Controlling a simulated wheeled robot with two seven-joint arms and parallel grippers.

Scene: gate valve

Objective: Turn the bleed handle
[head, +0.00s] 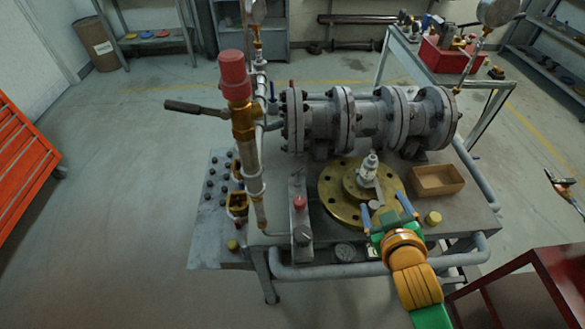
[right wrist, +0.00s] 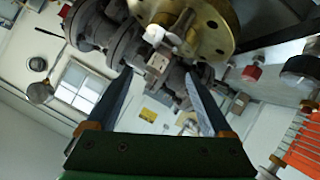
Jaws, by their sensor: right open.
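A round brass flange (head: 333,200) lies on the bench top. A small silver bleed valve (head: 368,165) stands upright on it, and a short pale handle (head: 378,190) runs from it toward my right gripper (head: 387,208). The right gripper is open, with its blue fingers spread near the flange's front edge. In the right wrist view, the gripper (right wrist: 160,88) shows the flange (right wrist: 215,30) beyond its fingertips and a pale fitting (right wrist: 168,38) near the gap. Nothing is clearly between the fingers, and contact cannot be told. My left gripper is not in view.
A grey flanged pipe assembly (head: 375,118) lies behind the brass flange. A tall pipe with a red cap (head: 235,75) and a black lever (head: 195,107) stands left.

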